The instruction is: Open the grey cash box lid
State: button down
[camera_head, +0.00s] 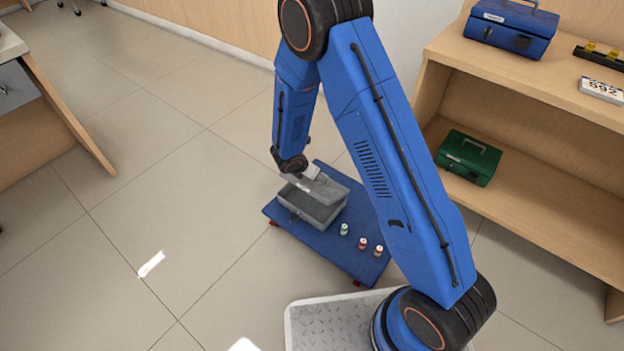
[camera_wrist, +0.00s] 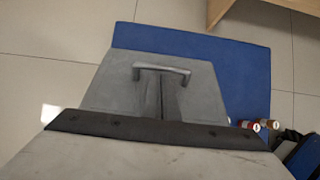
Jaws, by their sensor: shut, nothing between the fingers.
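The grey cash box (camera_head: 313,212) sits on a low blue platform on the floor in the head view. Its lid (camera_head: 330,188) looks raised and tilted, with the box's hollow showing below it. In the wrist view the grey lid (camera_wrist: 110,90) fills the middle, with its bar handle (camera_wrist: 162,70) near the far edge. My gripper (camera_head: 313,173) is shut and empty, close to the lid at its upper side. Whether it touches the lid I cannot tell. The wrist view's lower part is filled by my own gripper body, hiding the near part of the box.
The blue platform (camera_head: 345,257) also carries several small capped bottles (camera_head: 362,243) right of the box. A wooden shelf (camera_head: 560,215) at right holds a green cash box (camera_head: 468,157) and a blue one (camera_head: 510,27).

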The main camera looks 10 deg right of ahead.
jog(key=shift+w+d+r+g+y, duration=0.5)
jog(key=shift+w+d+r, duration=0.1)
jog(key=shift+w+d, duration=0.25)
jog(key=shift+w+d+r, duration=0.3)
jog(key=shift+w+d, duration=0.3)
jog(key=shift+d, duration=0.05)
jog(key=w+d+f+g+y, duration=0.2)
jog(key=w+d+f, duration=0.1)
jog(key=w+d, duration=0.6)
jog(key=shift+w+d+f, duration=0.2)
jog(key=shift+w+d, duration=0.15)
jog(key=shift+w, duration=0.1)
dwell(0.9)
jog(key=shift+w+d+f, duration=0.1)
dwell(0.4)
dwell(1.3)
